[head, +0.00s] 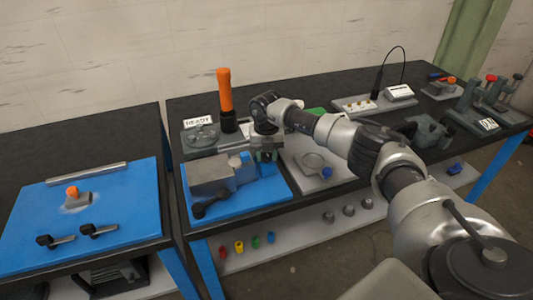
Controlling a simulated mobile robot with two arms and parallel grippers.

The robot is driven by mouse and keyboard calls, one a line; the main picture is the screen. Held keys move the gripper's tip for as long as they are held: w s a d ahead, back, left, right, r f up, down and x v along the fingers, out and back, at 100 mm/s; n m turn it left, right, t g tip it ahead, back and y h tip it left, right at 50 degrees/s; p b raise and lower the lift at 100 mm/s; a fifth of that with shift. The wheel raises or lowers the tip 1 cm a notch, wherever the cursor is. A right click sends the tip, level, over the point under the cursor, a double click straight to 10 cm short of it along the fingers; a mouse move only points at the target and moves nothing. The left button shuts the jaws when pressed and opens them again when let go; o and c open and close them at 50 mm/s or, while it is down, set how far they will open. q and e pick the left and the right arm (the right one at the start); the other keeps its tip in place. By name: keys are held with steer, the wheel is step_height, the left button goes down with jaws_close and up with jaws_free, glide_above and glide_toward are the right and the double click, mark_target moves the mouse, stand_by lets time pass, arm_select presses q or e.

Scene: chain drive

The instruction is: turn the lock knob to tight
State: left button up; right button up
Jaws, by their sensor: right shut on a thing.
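My right gripper (267,155) points down over the right rear part of the grey fixture (210,174) on the blue base plate (250,197). Its jaws are shut on a small part there, which fits the lock knob; the fingers and wrist hide most of it, so I cannot read its turn position. A small blue piece (244,158) sits just left of the fingers. My left gripper is not in view.
An orange-handled tool (225,92) stands upright behind, beside a READY sign (199,120). A light tray (310,176) with a round dish lies to the right, under my right arm. A blue board (110,230) with black handles is on the left table.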

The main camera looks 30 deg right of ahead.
steer(key=o, duration=0.9)
steer(key=shift+o, duration=0.2)
step_height(320, 180, up, 11)
steer(key=b, duration=0.2)
steer(key=shift+f, duration=0.1)
